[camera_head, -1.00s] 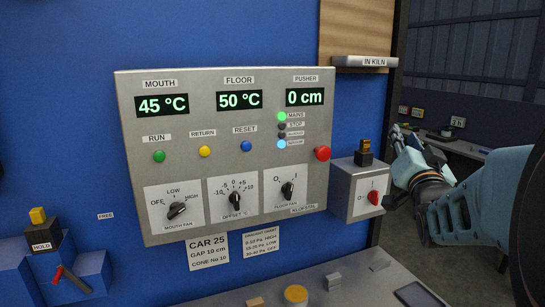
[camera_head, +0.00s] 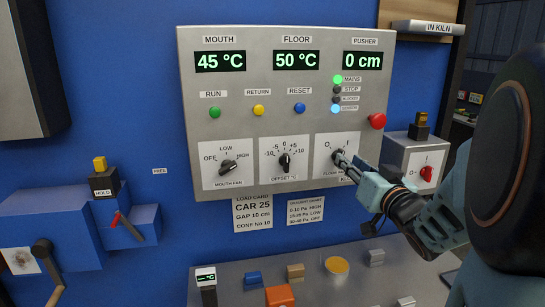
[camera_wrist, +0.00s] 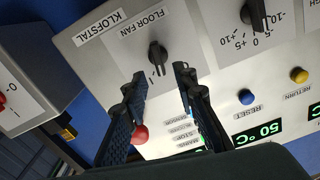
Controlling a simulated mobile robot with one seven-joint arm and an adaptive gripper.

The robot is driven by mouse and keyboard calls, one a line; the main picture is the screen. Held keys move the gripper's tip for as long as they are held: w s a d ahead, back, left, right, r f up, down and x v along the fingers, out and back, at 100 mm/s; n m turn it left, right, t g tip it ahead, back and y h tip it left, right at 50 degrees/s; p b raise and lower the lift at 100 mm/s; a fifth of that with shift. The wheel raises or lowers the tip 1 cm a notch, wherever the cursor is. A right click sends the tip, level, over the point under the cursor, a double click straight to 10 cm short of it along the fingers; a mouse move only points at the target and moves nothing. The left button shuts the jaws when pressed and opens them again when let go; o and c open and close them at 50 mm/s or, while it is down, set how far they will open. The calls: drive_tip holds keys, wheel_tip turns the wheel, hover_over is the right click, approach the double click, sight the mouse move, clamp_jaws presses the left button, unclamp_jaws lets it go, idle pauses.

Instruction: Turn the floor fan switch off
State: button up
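The floor fan switch is a black rotary knob on a white plate marked O and I, at the lower right of the grey control panel (camera_head: 295,218). In the wrist view the knob (camera_wrist: 157,52) shows whole, just beyond my fingertips, with an I mark beside its lower end. My gripper (camera_wrist: 160,74) is open and empty, its two fingers apart on either side of the space below the knob. In the head view my gripper (camera_head: 346,164) reaches in from the right and partly hides the knob and its label.
Left of it are the offset knob (camera_head: 285,160) and mouth fan knob (camera_head: 228,167). A red button (camera_head: 377,121) sits above right. A grey box with a red switch (camera_head: 426,174) stands right of the panel. A desk with coloured blocks lies below.

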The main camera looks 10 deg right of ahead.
drive_tip(key=shift+w+a, duration=0.1)
drive_tip(key=shift+w, duration=2.05)
drive_tip(key=shift+c, duration=0.4)
clamp_jaws()
